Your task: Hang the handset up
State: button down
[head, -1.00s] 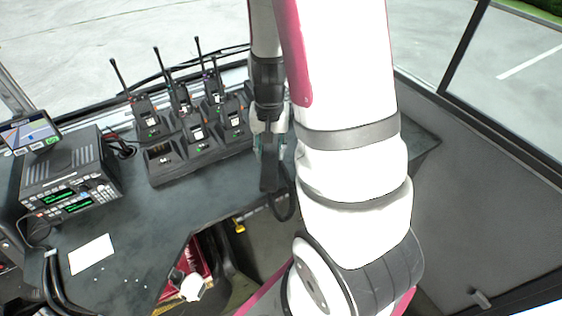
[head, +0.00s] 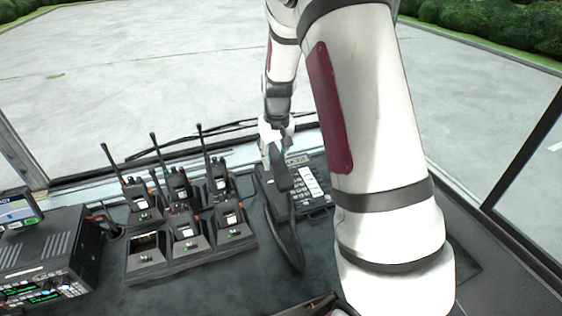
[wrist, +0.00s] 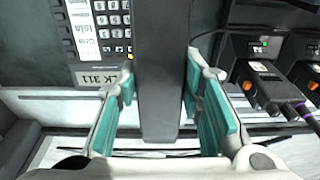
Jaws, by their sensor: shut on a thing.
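The black handset (head: 281,176) is in my gripper (head: 272,148) over the left part of the desk phone (head: 316,186). In the wrist view the handset (wrist: 161,60) runs lengthwise between my teal finger pads (wrist: 160,85), which close on its sides. The phone's keypad and label plate (wrist: 97,76) show to the left of the handset there. The handset covers the cradle, so I cannot tell whether it touches the phone. Its dark cord (head: 292,240) hangs in a loop onto the dashboard.
A charger rack (head: 185,254) with several handheld radios stands left of the phone. One front charger slot (head: 147,249) is empty. A radio unit (head: 45,258) with green displays is at far left. The windscreen edge lies behind the phone. My arm hides the area to its right.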

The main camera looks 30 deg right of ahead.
jog(key=b, duration=0.3)
send_over(274, 186)
jog(key=shift+s+f, duration=0.25)
jog(key=shift+f, duration=1.55)
jog(key=shift+s+f, duration=0.2)
jog(key=shift+f, duration=1.55)
jog(key=shift+f, duration=0.1)
jog(key=c, duration=1)
grip_release()
jog(key=r, duration=0.4)
jog(key=s+r, duration=0.1)
jog(key=r, duration=0.7)
jog(key=shift+s+a, duration=0.2)
jog(key=shift+s, duration=0.15)
